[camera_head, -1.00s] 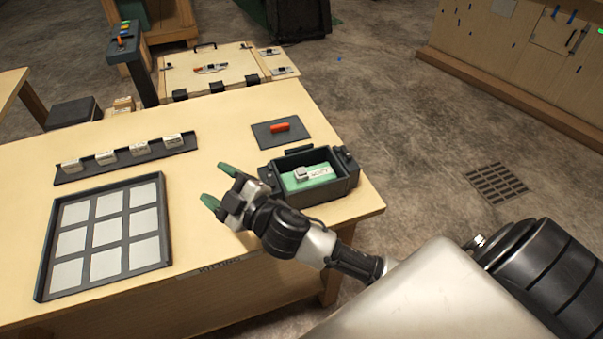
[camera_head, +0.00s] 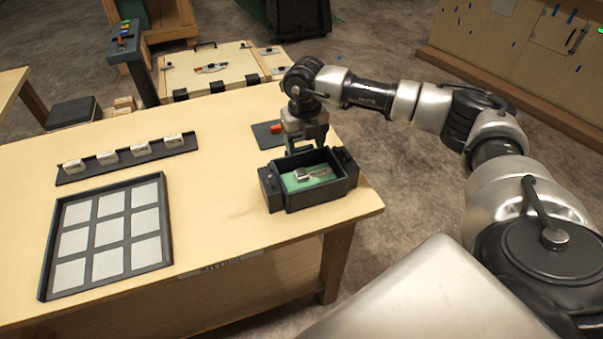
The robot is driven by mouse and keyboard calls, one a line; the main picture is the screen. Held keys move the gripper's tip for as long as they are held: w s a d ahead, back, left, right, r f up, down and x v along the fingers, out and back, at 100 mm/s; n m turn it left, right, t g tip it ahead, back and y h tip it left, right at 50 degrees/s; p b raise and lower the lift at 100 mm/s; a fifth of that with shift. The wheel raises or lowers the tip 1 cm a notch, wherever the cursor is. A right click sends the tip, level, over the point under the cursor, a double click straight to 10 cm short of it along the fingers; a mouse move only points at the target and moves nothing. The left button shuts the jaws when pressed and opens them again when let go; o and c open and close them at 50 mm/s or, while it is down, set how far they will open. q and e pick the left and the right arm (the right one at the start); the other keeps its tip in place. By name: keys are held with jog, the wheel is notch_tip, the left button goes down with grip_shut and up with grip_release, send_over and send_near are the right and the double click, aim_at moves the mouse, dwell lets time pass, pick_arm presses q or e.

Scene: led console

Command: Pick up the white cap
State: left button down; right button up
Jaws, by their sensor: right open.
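A small whitish cap-like piece (camera_head: 301,174) lies on the green insert (camera_head: 318,183) inside an open dark box (camera_head: 310,201) near the table's right end. A label or strip beside it is partly in shadow. Several small white labelled blocks (camera_head: 108,157) stand in a row on a dark rack at the left; I cannot tell which of these is the white cap. My right gripper (camera_head: 306,150) points down over the far edge of the dark box, open and empty. Its fingertips are close to the box rim; I cannot tell whether they touch. My left gripper is not in view.
A dark tray (camera_head: 46,272) with several light squares lies at the table's left front. A wooden panel box (camera_head: 205,78) stands beyond the table. The table's middle is bare.

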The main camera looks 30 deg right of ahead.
aim_at(300, 169)
notch_tip(300, 169, down, 4)
jog(key=shift+a+r, duration=0.1)
jog(key=shift+r, duration=0.1)
jog(key=shift+a+f+p, duration=0.15)
jog(key=shift+f+p, duration=0.4)
jog(key=shift+p, duration=0.1)
jog(key=f, duration=0.2)
jog(key=f+p, duration=0.1)
jog(key=shift+w+a+f, duration=0.2)
jog(key=shift+a+f, duration=0.1)
jog(key=shift+f, duration=0.4)
jog(key=shift+c, duration=0.5)
jog(key=c, duration=0.9)
jog(key=shift+r, duration=0.1)
